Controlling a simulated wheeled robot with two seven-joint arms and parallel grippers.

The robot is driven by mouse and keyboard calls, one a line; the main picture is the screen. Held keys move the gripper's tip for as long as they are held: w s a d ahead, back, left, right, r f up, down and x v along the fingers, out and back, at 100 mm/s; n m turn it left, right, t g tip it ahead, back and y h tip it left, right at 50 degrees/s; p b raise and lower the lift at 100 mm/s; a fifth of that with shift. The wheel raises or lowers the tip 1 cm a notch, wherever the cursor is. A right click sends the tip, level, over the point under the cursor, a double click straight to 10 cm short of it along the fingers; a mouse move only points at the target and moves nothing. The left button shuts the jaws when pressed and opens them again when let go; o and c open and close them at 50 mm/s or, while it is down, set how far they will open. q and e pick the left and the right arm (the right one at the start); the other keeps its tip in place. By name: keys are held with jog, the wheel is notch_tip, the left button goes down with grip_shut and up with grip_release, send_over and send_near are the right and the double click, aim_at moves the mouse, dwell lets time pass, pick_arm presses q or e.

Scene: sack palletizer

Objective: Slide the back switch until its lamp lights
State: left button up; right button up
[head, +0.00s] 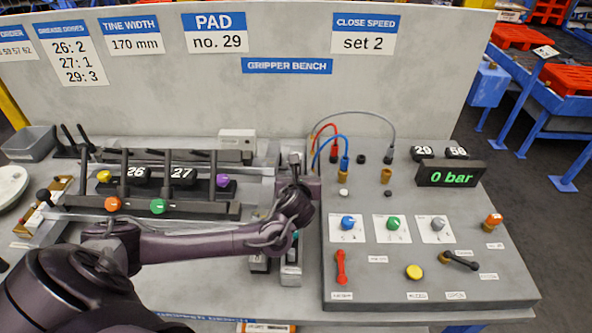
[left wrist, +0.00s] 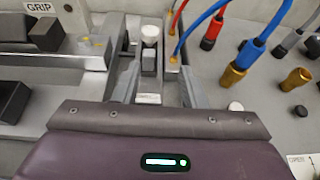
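My left gripper (head: 294,170) reaches to the strip between the tool rack and the control panel. In the left wrist view its two grey fingers (left wrist: 157,92) are apart, with a gap between them. A small grey and dark slide fitting with a white round top (left wrist: 150,36) stands in line with that gap, just beyond the fingertips; it looks like the back switch. I cannot tell whether a finger touches it. In the head view my gripper mostly hides it. I see no lit lamp on it. My right gripper is not in view.
Blue and red hoses (head: 345,150) rise close to the right of my gripper. The control panel (head: 400,285) carries knobs, levers and a display reading 0 bar (head: 451,176). The tool rack (head: 150,207) with numbered blocks stands left. Low metal fittings (head: 290,272) lie in front.

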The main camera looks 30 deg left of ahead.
pick_arm(q)
jog(key=x, duration=0.2)
jog(key=a+p+x, duration=0.1)
jog(key=x, duration=0.4)
jog(key=shift+s+a+f, duration=0.15)
jog(key=shift+s+a, duration=0.05)
jog(key=shift+s, duration=0.15)
jog(key=shift+w+a+f, duration=0.15)
jog(key=shift+w+a, duration=0.05)
jog(key=shift+w, duration=0.1)
